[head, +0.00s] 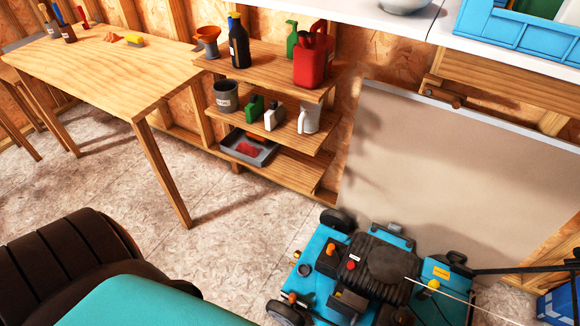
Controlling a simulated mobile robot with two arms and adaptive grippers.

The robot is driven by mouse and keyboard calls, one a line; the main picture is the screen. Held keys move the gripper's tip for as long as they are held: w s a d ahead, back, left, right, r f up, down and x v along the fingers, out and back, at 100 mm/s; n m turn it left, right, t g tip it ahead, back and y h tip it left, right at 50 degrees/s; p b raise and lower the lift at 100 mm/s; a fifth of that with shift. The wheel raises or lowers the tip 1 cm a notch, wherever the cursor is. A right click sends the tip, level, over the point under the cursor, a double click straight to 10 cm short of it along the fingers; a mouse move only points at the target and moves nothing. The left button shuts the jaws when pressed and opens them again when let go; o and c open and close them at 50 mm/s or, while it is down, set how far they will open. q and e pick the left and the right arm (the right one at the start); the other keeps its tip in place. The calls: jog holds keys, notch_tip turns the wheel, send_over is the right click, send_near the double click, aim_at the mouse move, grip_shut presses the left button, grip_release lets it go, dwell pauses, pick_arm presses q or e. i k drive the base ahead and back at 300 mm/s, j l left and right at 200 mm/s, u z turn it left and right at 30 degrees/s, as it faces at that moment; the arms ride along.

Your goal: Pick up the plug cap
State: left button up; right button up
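A teal push mower (385,268) with a black engine stands on the floor at the lower right. Small coloured parts show on it: an orange knob (331,249), a red button-like part (351,265) and a yellow part (433,284). I cannot tell which part, if any, is the plug cap. The mower's lower edge is cut off by the frame. Neither of my grippers shows in the head view.
A dark ribbed seat (65,262) and a teal panel (150,305) fill the lower left. A wooden table (110,70) stands at the back left, beside shelves (270,65) with bottles and a red can (309,62). A beige board (430,170) leans behind the mower. Floor (235,225) is clear between.

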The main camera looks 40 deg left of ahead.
aim_at(331, 248)
jog(key=u, duration=0.65)
jog(key=i+j+u, duration=0.4)
jog(key=i+j, duration=0.1)
jog(key=j, duration=0.05)
